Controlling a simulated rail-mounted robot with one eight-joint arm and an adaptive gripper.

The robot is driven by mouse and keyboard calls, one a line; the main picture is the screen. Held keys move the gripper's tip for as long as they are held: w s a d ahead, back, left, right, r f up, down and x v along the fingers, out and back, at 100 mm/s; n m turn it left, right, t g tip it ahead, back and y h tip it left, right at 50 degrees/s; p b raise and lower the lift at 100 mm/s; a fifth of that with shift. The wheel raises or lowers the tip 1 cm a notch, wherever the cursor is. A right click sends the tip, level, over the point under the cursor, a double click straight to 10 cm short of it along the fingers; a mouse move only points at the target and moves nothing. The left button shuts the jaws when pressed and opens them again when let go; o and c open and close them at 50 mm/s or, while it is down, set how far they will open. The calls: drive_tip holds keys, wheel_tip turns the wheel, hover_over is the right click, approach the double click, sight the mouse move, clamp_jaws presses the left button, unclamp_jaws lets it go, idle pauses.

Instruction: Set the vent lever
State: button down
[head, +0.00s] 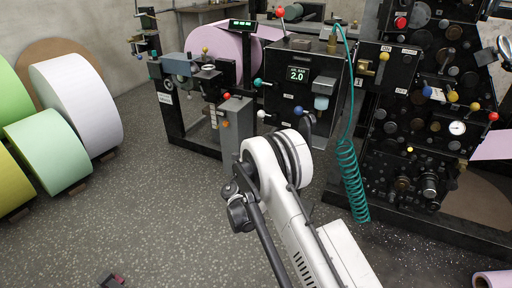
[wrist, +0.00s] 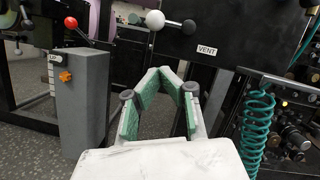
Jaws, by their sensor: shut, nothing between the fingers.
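The vent lever (wrist: 170,23) is in the wrist view at top centre, on a dark machine panel. Its white ball points left from a dark round hub, the arm nearly level. A white VENT label (wrist: 207,47) sits below and right of the hub. In the head view a white ball (head: 262,115) shows on the panel, left of my wrist. My gripper (wrist: 170,75) has green-padded fingers, closed together at the tips with nothing held. In the picture it is below the lever and apart from it. In the head view my wrist hides the fingers.
A grey box (wrist: 82,100) with a red-ball lever (wrist: 71,23) stands left of my gripper. A coiled teal hose (wrist: 256,130) hangs to the right, also in the head view (head: 352,180). A display reading 2.0 (head: 298,74) is above. Open floor (head: 150,210) lies at left.

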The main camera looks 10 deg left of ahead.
sight(266, 115)
drive_tip(key=w+d+r+b, duration=0.1)
drive_tip(key=w+r+b, duration=0.2)
drive_tip(key=w+r, duration=0.2)
drive_tip(key=shift+w, duration=1.7)
drive_tip(key=shift+a+r, duration=0.15)
